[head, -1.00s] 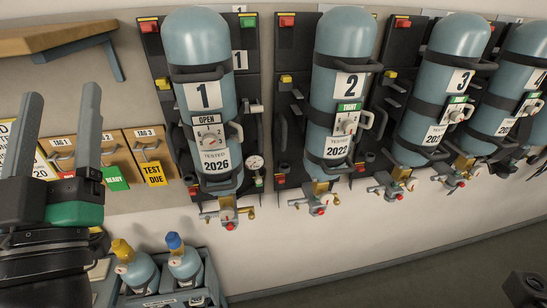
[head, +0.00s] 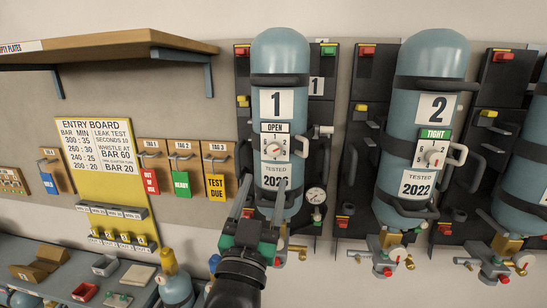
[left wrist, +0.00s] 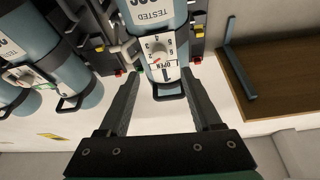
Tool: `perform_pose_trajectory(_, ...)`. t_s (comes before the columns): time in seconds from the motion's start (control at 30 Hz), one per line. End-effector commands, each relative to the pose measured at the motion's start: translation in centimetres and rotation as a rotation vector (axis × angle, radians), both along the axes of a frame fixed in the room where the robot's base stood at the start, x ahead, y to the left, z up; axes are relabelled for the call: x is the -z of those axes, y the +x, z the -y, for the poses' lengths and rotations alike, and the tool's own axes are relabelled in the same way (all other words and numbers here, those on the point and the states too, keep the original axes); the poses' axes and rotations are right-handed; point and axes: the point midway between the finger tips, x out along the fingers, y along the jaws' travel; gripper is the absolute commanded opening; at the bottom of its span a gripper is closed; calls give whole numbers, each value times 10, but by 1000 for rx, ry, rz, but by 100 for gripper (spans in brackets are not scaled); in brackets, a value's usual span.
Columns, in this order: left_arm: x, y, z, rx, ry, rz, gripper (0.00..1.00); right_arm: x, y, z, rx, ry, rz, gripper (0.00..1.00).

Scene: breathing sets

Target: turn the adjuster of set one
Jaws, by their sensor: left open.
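Set one is a blue-grey cylinder (head: 281,58) strapped upright to a dark wall plate, with a "1" label and an "OPEN" plate (head: 274,128). Its adjuster (head: 273,149) is a small round knob on a numbered white dial below that plate. In the left wrist view the adjuster (left wrist: 158,53) shows upside down, just beyond and between the fingertips. My left gripper (head: 263,188) is open and empty, in front of the cylinder's lower part and below the dial. My right gripper is not in view.
Set two (head: 425,80) hangs to the right, its plate reading "TIGHT". A gauge (head: 316,195) and valve fittings sit low beside set one. A wooden shelf (head: 110,48) juts out upper left. Tag boards and a yellow entry board (head: 95,150) are on the left wall.

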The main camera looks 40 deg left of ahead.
Motion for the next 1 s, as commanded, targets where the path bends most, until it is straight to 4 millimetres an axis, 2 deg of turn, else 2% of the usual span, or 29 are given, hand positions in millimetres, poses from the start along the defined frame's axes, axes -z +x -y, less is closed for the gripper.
perform_pose_trajectory(0.2,-22,39,-26,-3,1,0,66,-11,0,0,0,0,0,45)
perform_pose_trajectory(0.4,-33,64,-41,-1,1,0,66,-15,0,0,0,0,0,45)
perform_pose_trajectory(0.73,-35,70,-45,0,0,1,66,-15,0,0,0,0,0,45)
perform_pose_trajectory(0.77,-35,70,-45,0,0,1,64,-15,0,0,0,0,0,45)
perform_pose_trajectory(1.0,-34,70,-44,1,1,1,21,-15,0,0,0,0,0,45)
